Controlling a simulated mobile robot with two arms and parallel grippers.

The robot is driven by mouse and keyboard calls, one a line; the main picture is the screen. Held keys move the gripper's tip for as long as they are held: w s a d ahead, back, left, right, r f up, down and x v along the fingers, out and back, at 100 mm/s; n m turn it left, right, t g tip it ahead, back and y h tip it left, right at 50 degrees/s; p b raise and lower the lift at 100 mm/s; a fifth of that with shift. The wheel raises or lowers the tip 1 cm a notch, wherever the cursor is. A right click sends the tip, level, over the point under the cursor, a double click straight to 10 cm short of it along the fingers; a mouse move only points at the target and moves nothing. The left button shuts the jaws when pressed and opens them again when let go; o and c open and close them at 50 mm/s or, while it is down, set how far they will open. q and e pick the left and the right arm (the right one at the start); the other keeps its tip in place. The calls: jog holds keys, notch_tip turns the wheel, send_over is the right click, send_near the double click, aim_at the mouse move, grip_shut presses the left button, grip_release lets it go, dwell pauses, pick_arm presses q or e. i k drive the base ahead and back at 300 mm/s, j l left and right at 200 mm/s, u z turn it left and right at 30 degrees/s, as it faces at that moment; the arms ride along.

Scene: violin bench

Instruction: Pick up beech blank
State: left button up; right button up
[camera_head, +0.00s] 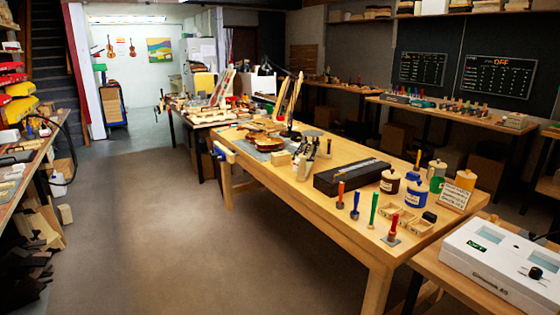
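A small pale wooden block (281,158) lies on the wooden workbench (345,151), near its left edge. It may be the beech blank, but it is too small here to tell for sure. A block holding several upright tools (304,168) stands just in front of it to the right. A violin body (262,140) lies on a dark mat behind it. Neither of my grippers shows in the head view.
A long black case (351,177), jars such as a blue one (415,194), and upright coloured-handled tools crowd the bench's right half. A blue vise (225,152) juts from its left edge. A white device (503,262) stands front right. The floor (160,230) to the left is clear.

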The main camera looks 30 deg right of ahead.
aim_at(280, 159)
jog(key=z, duration=0.55)
jog(key=i+j+z, duration=0.1)
jog(key=i+z, duration=0.35)
jog(key=i+j+z, duration=0.4)
jog(key=i+l, duration=0.1)
jog(key=i, duration=0.05)
